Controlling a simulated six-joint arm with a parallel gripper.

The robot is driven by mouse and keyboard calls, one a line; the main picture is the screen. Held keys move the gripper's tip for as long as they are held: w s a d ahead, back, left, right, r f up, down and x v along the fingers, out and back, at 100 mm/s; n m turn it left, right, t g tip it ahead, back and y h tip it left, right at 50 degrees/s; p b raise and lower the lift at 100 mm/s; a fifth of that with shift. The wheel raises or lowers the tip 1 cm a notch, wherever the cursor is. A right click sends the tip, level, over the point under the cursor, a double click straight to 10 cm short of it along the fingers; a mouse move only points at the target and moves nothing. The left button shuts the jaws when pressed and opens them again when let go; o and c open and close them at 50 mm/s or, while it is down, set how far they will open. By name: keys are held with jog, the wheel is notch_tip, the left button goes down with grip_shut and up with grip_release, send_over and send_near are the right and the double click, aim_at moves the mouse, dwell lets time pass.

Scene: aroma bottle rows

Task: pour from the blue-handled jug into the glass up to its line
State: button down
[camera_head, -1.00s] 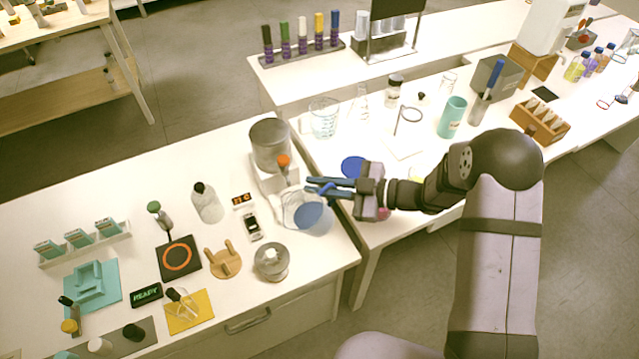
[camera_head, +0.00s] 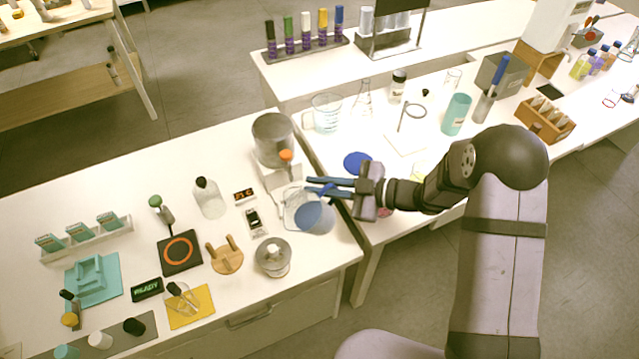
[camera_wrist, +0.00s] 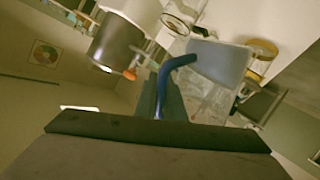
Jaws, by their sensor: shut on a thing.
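My gripper (camera_head: 318,187) reaches in from the right, shut on the blue handle of a clear jug. The jug (camera_head: 314,217) has a blue-tinted body and hangs over the front right part of the left bench, by its edge. In the wrist view the curved blue handle (camera_wrist: 180,62) runs up from between the fingers to the blue-grey jug body (camera_wrist: 220,60). A clear glass outline (camera_head: 288,203) overlaps the jug's left side in the head view. I cannot tell its line, its level, or whether any liquid is flowing.
A grey pot (camera_head: 273,138) on a white stand, with an orange knob, is just behind the jug. A domed glass jar (camera_head: 273,257) is in front left. A blue disc (camera_head: 357,161) and a clear beaker (camera_head: 326,112) are on the right bench. A gap separates the benches.

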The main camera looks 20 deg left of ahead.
aim_at(302, 193)
jog(key=shift+s+a+f+n+h+b, duration=0.2)
jog(key=shift+s+a+f+n+b, duration=0.1)
jog(key=shift+s+f+b, duration=0.2)
jog(key=shift+s+a+f+n+h+b, duration=0.2)
jog(key=shift+s+a+f+b, duration=0.05)
jog(key=shift+s+f+b, duration=0.2)
dwell(1.1)
jog(key=shift+s+a+r+n+t+h, duration=0.2)
jog(key=shift+s+r+n+t, duration=0.1)
jog(key=shift+r, duration=0.15)
jog(key=shift+s+a+r+n+t+h, duration=0.1)
jog(key=shift+s+r+n+t+h, duration=0.15)
jog(key=shift+r, duration=0.2)
dwell(0.6)
jog(key=shift+s+a+r+n+t+h, duration=0.2)
jog(key=shift+r+n+t+h, duration=0.1)
jog(key=shift+r, duration=0.1)
jog(key=shift+s+a+r+n+t+h, duration=0.1)
jog(key=shift+s+r+n+t+h, duration=0.05)
jog(key=shift+s+r+n, duration=0.15)
dwell(0.8)
jog(key=shift+w+d+p, duration=0.15)
jog(key=shift+w+p, duration=0.1)
jog(key=shift+p, duration=0.05)
jog(key=shift+s+a, duration=0.2)
jog(key=shift+s, duration=0.1)
dwell(2.3)
